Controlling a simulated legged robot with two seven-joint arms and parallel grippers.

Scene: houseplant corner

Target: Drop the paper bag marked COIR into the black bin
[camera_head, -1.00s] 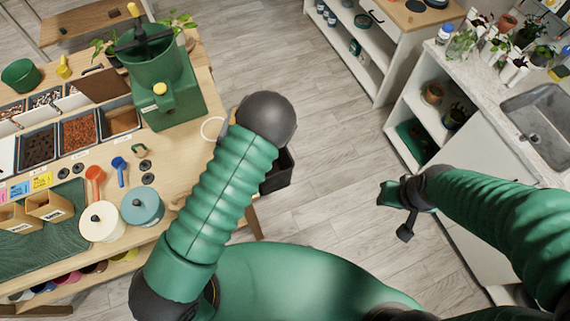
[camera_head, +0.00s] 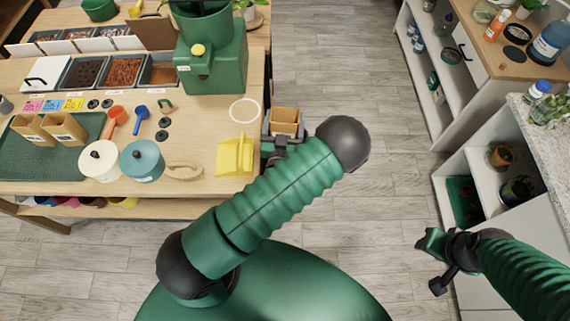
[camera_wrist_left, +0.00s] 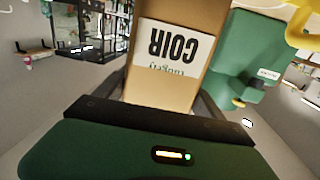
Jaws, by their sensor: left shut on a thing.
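The paper bag (camera_head: 286,120) marked COIR is brown and open-topped. My left gripper (camera_head: 284,136) is shut on it and holds it just off the right edge of the wooden table. In the left wrist view the bag (camera_wrist_left: 168,58) fills the middle, its white COIR label reading upside down. The black bin cannot be made out now; the floor below the bag is covered by the bag and my left arm. My right gripper (camera_head: 433,262) hangs over the floor at the right, away from the bag; its finger opening is unclear.
The wooden table (camera_head: 205,118) holds a green machine (camera_head: 212,60), a yellow scoop (camera_head: 236,155), two lidded pots and a green mat (camera_head: 90,160) with two more paper bags. White shelves (camera_head: 437,90) stand at the right. Open floor (camera_head: 365,215) lies between.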

